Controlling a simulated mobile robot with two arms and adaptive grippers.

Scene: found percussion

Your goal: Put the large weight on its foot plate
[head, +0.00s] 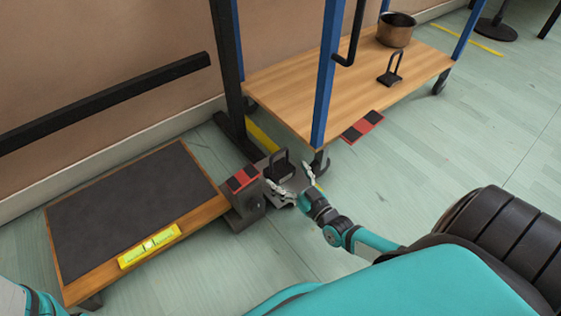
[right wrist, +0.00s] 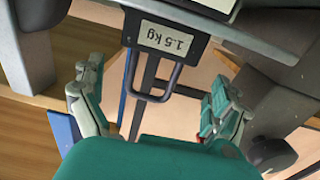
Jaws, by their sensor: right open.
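A black weight (head: 281,168) with a loop handle stands upright on a grey foot plate (head: 286,196) at the base of a black upright. In the right wrist view, the weight (right wrist: 165,37) shows upside down with a "1.5 kg" label, and the grey plate (right wrist: 225,28) runs along the top. My right gripper (head: 303,187) is open beside the weight. In the right wrist view, its fingers (right wrist: 157,85) stand wide apart on either side of the handle, touching nothing that I can see. A second black weight (head: 390,77) with a handle stands on the wooden shelf. My left gripper is out of view.
The wooden shelf (head: 300,85) with blue posts also holds a metal pot (head: 396,30). A low platform (head: 130,200) with a dark mat and a yellow level (head: 149,246) is at the left. A red-and-black marked block (head: 243,180) stands beside the weight.

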